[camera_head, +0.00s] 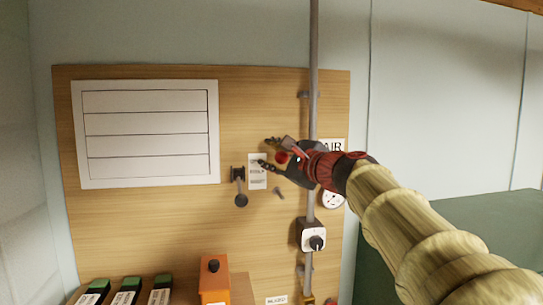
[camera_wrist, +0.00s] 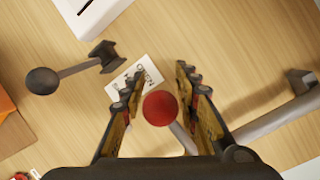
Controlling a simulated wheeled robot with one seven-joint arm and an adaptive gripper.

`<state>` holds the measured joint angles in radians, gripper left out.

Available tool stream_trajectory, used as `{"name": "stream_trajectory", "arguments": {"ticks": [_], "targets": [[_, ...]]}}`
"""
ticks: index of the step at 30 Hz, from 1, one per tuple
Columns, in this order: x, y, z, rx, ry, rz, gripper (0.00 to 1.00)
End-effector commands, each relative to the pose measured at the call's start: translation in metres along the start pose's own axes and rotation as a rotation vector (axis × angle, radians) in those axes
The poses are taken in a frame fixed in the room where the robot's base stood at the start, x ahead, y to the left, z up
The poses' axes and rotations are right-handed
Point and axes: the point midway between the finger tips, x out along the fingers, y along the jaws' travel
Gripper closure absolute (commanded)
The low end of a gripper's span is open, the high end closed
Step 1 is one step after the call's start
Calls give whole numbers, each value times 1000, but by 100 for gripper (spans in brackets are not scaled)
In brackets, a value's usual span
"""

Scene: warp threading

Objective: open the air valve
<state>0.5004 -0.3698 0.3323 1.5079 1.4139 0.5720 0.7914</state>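The air valve lever ends in a red ball knob (camera_wrist: 160,108), with a grey stem running down and right of it in the wrist view. In the head view the red knob (camera_head: 281,157) shows beside the pipe, partly hidden by my gripper. My gripper (camera_head: 267,152) is at the board by the pipe, left of the AIR label (camera_head: 333,146). In the wrist view its fingers (camera_wrist: 157,85) are open on both sides of the knob, with gaps visible. The valve body is hidden. A small label reading OPEN (camera_wrist: 148,72) lies beyond the fingertips.
A vertical pipe (camera_head: 313,60) runs along the wooden board. Left of my gripper hangs a black-knobbed lever (camera_head: 241,200). A gauge (camera_head: 336,201) and rotary switch (camera_head: 313,236) sit below. An orange box (camera_head: 214,283) stands at the bottom. A white chart (camera_head: 150,133) is upper left.

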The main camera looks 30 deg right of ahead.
Motion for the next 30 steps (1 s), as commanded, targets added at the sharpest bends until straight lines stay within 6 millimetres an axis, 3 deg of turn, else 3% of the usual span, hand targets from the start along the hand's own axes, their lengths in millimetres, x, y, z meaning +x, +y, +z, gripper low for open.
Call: {"name": "stream_trajectory", "arguments": {"ticks": [15, 30], "targets": [[0, 1, -1, 1, 1, 1, 100], [1, 2, -2, 2, 2, 3, 100]]}}
